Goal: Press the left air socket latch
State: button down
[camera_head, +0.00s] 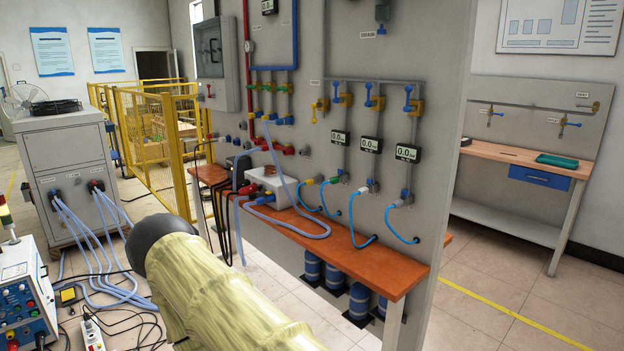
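Three air sockets sit in a row low on the grey wall panel, under three gauges that read 0.0. The left air socket (334,180) has a green part and a blue hose that curves down to the left. Its latch is too small to make out. The middle socket (364,190) and the right socket (402,201) also have blue hoses on them. My arm, in a pale yellow cover with a dark rounded part, fills the lower middle of the view, to the left of and nearer than the sockets. My gripper does not show.
An orange-brown bench (375,262) runs along the panel below the sockets, with a white box (272,187) and grey hoses on it. Blue cylinders (359,301) stand under it. A grey cabinet (75,170) and floor cables are at the left. Open floor lies to the right.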

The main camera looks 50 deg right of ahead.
aim_at(339, 172)
jog(key=z, duration=0.7)
jog(key=i, duration=0.6)
jog(key=z, duration=0.35)
